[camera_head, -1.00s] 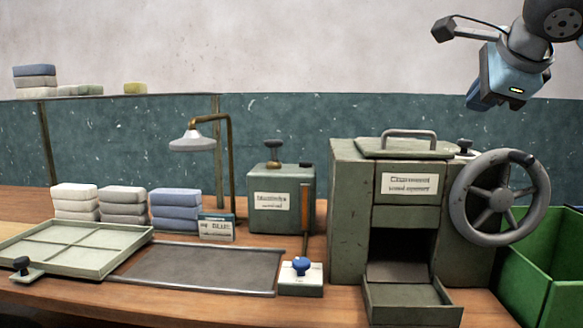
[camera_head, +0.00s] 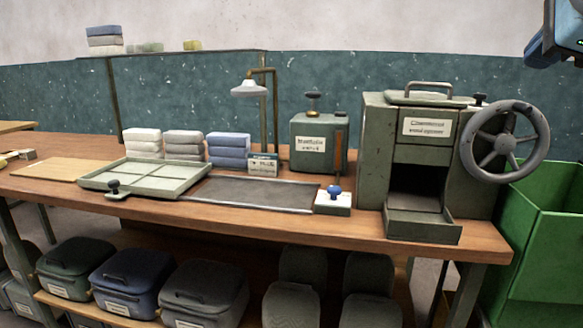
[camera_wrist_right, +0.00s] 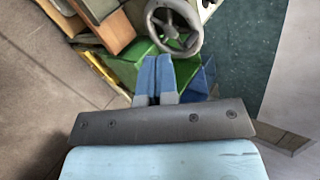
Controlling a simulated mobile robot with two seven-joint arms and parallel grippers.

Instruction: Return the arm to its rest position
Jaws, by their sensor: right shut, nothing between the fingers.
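My right gripper (camera_wrist_right: 155,78) shows in the right wrist view with its two blue fingers together and nothing between them. In the head view only a blue and dark part of my right arm (camera_head: 555,40) shows at the top right corner, above and to the right of the machine's handwheel. In the right wrist view the fingers point toward the green bin (camera_wrist_right: 120,68) and the handwheel (camera_wrist_right: 173,28), apart from both as far as I can tell. My left gripper is not in view.
A green machine (camera_head: 375,150) with a handwheel (camera_head: 505,140) stands at the bench's right end, beside a green bin (camera_head: 545,240). A tray (camera_head: 150,178), stacked blocks (camera_head: 228,150), a lamp (camera_head: 250,88) and a dark mat (camera_head: 250,192) share the bench. Lidded bins (camera_head: 125,280) sit below.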

